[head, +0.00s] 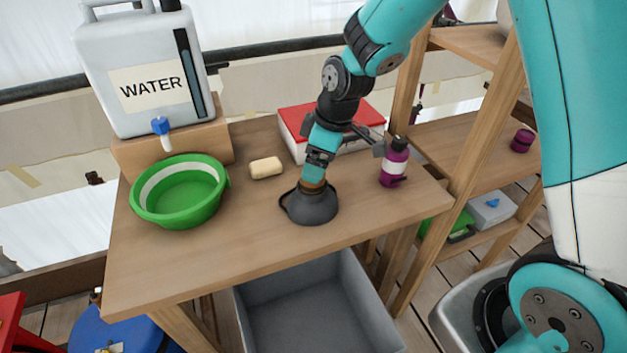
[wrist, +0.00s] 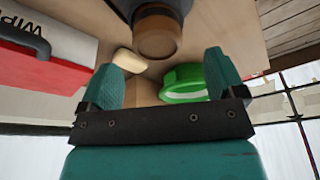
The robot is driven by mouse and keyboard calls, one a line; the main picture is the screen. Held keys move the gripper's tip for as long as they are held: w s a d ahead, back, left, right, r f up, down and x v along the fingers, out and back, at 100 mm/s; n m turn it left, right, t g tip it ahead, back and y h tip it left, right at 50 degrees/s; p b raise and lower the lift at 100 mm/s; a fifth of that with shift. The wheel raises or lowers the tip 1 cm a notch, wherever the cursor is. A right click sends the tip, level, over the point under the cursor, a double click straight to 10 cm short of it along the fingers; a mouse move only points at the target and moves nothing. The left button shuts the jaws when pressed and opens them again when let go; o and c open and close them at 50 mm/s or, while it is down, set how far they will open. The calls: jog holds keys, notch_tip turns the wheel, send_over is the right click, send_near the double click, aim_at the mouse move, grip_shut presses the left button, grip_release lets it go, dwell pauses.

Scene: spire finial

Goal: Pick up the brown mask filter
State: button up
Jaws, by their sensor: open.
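The brown mask filter (wrist: 157,38) is a round brown cap on a dark grey mask, seen at the top middle of the wrist view. In the head view the dark grey mask (head: 313,208) stands on the wooden table, and the brown filter (head: 313,187) shows on its top. My gripper (head: 314,177) is directly over the filter, pointing down. In the wrist view my gripper (wrist: 162,62) is open, with its teal fingers apart and nothing held. The filter appears just beyond the gap between the fingertips; I cannot tell whether they touch it.
A soap bar (head: 266,167) and a green basin (head: 181,192) are left of the mask. A purple bottle (head: 394,163) stands close on the right. A red and white box (head: 296,122) is behind my gripper. A water container (head: 146,68) stands back left. The table's front (head: 262,236) is clear.

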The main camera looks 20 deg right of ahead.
jog(key=x, duration=0.2)
jog(key=p+x, duration=0.1)
jog(key=x, duration=0.2)
jog(key=shift+d+f, duration=0.15)
jog(key=shift+d, duration=0.05)
jog(key=c, duration=1)
